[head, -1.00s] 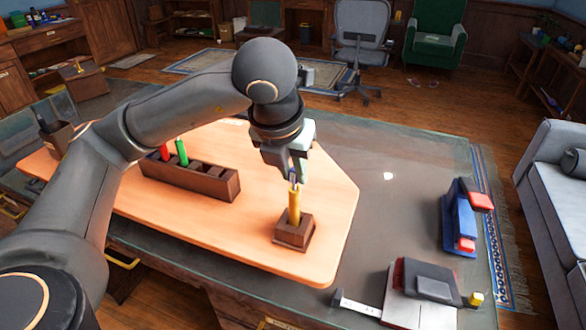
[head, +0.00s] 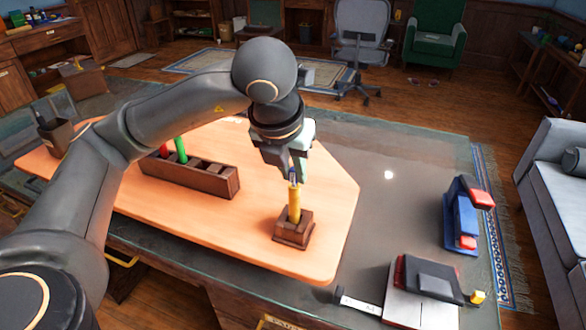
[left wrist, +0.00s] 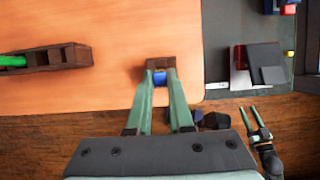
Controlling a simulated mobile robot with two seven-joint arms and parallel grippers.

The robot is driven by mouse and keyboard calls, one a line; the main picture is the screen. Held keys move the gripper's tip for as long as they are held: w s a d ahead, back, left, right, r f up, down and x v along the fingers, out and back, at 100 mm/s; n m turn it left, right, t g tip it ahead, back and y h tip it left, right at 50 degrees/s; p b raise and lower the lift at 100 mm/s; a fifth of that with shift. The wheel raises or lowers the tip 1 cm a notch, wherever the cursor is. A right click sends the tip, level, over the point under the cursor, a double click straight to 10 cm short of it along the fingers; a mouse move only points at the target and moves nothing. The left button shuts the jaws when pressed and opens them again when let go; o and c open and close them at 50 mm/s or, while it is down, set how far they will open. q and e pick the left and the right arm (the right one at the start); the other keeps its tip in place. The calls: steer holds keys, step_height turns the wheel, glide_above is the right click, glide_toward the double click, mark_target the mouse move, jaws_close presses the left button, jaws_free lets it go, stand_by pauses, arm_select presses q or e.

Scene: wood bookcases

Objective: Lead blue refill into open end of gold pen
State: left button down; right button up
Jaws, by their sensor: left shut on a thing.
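The gold pen (head: 294,207) stands upright in a small dark wooden block (head: 293,236) near the board's right end. My left gripper (head: 292,174) is directly above it, pointing down and shut on the blue refill (head: 292,178). Little of the refill shows, at the pen's top; I cannot tell whether its tip is inside. In the left wrist view the refill's blue end (left wrist: 159,77) sits between the fingertips, over the block (left wrist: 158,63), and the pen is hidden. My right gripper (left wrist: 250,109) shows there at lower right, fingers apart and empty.
A dark slotted rack (head: 205,178) with a green pen (head: 181,151) and a red one (head: 164,152) stands to the left on the light wooden board (head: 240,245). A dark grey notebook-like item (head: 432,280) and a blue and red item (head: 461,215) lie at right. Glass between is clear.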

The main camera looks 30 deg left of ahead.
arm_select(q)
steer(key=shift+f+b, duration=0.3)
steer(key=shift+b, duration=0.05)
arm_select(e)
steer(key=shift+d+f, duration=0.1)
steer(key=shift+f, duration=0.3)
arm_select(q)
steer(key=c, duration=0.7)
jaws_free()
steer(key=shift+c, duration=0.2)
steer(key=shift+r, duration=0.1)
steer(key=p+v, duration=0.4)
steer(key=v, duration=0.8)
steer(key=shift+r, duration=0.15)
arm_select(e)
steer(key=shift+s+d+r, duration=0.25)
steer(key=shift+d+r, duration=0.15)
steer(key=shift+r, duration=0.25)
steer(key=shift+s+d+r, duration=0.25)
steer(key=shift+d+r, duration=0.1)
steer(key=shift+r, duration=0.25)
arm_select(q)
steer(key=shift+s, duration=0.15)
